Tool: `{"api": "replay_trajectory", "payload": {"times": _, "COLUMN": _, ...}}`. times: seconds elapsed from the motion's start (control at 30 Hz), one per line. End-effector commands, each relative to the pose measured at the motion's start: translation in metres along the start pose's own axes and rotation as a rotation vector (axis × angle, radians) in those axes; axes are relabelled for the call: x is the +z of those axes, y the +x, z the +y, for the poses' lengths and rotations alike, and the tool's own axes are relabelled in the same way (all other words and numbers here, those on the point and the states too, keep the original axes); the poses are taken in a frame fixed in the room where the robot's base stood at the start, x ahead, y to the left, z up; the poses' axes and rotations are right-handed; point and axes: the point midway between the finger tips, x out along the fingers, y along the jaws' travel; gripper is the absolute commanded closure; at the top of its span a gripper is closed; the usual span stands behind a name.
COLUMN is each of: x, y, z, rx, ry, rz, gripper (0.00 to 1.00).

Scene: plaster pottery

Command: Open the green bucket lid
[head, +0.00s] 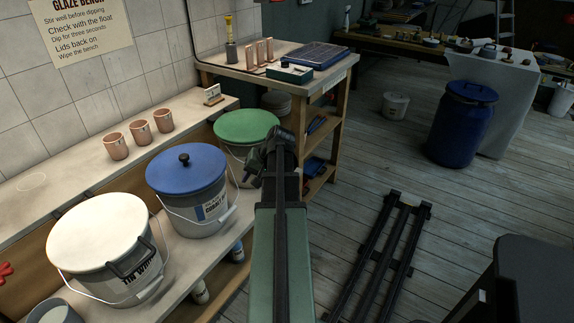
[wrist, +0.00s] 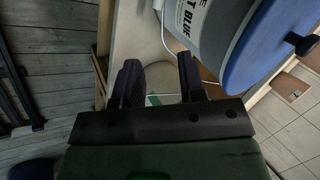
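The green lid (head: 247,126) sits flat on the grey-white bucket (head: 232,152) at the back end of the bench row, in the head view. My gripper (head: 252,174) is in front of this bucket's right side, below the lid's rim, and hides part of the bucket. I cannot tell whether it touches the bucket. In the wrist view my gripper (wrist: 160,74) has its two dark fingers apart with nothing clearly held between them. A small green patch shows low between the fingers, but I cannot tell what it is. The green lid is not clearly seen in the wrist view.
A blue-lidded bucket (head: 187,168) stands close to the green one; it fills the wrist view's upper right (wrist: 224,35). A white-lidded bucket (head: 96,231) is nearer. Several copper-coloured cups (head: 139,132) line the ledge. A side table (head: 262,70) stands behind.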

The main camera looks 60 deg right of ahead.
Motion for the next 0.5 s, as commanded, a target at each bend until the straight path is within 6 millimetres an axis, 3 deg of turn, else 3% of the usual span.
{"api": "replay_trajectory", "payload": {"times": 0.03, "x": -0.032, "y": 0.008, "z": 0.052, "rx": -0.079, "ry": 0.086, "rz": 0.062, "gripper": 0.63}}
{"api": "replay_trajectory", "payload": {"times": 0.2, "x": -0.107, "y": -0.049, "z": 0.165, "rx": -0.403, "ry": 0.305, "rz": 0.290, "gripper": 0.63}}
{"api": "replay_trajectory", "payload": {"times": 0.23, "x": -0.120, "y": -0.062, "z": 0.179, "rx": -0.471, "ry": 0.331, "rz": 0.331, "gripper": 0.63}}
{"api": "replay_trajectory", "payload": {"times": 0.27, "x": -0.130, "y": -0.076, "z": 0.184, "rx": -0.533, "ry": 0.347, "rz": 0.363, "gripper": 0.63}}
{"api": "replay_trajectory", "payload": {"times": 0.33, "x": -0.149, "y": -0.100, "z": 0.171, "rx": -0.653, "ry": 0.356, "rz": 0.398, "gripper": 0.63}}
{"api": "replay_trajectory", "payload": {"times": 0.5, "x": -0.161, "y": -0.118, "z": 0.154, "rx": -0.794, "ry": 0.368, "rz": 0.435, "gripper": 0.63}}
